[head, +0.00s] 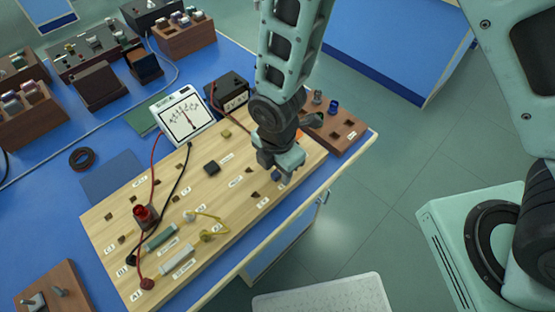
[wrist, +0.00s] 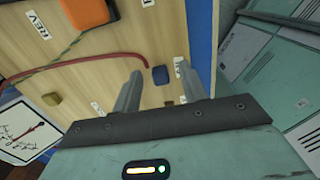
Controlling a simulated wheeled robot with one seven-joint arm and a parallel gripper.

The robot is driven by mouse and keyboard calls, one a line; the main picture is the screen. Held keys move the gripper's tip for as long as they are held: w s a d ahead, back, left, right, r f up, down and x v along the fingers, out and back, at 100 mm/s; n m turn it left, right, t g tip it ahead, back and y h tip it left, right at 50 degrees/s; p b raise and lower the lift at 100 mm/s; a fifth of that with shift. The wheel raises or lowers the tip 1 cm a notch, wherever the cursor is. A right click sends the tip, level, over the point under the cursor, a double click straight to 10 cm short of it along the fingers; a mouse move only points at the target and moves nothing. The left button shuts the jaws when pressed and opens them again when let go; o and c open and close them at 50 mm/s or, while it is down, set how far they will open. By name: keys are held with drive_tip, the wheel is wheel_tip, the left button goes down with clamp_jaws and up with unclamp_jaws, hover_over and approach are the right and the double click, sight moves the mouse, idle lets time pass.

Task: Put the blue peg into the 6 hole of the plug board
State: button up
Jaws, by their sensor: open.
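The plug board (head: 130,206) is a light wood panel with dark holes and small white labels. My gripper (head: 276,172) is low over its right end. In the wrist view my gripper (wrist: 157,75) is open, with its two fingers pointing at the board. A small blue peg (wrist: 160,76) stands in the board between the fingertips, apparently not gripped. In the head view a bit of blue (head: 277,175) shows by the fingers, mostly hidden. The labels are too small or cut off to tell which one is 6.
An orange block (wrist: 86,12) and a yellow peg (wrist: 52,99) sit near the gripper, with a red lead (wrist: 90,60) between. A brown rack (head: 350,133) with a blue knob (head: 333,106) is right of the board. A meter (head: 183,116) stands behind it.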

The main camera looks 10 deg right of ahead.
wheel_tip(320, 180, up, 17)
drive_tip(key=shift+r+b, duration=0.2)
drive_tip(key=shift+b, duration=0.2)
idle(0.4)
drive_tip(key=s+d+r+m, duration=0.4)
drive_tip(key=s+d+m, duration=0.3)
drive_tip(key=s+m, duration=0.4)
drive_tip(key=m, duration=0.6)
drive_tip(key=shift+s+d+r+y, duration=0.15)
drive_tip(key=shift+s+d+y, duration=0.15)
drive_tip(key=shift+d, duration=0.05)
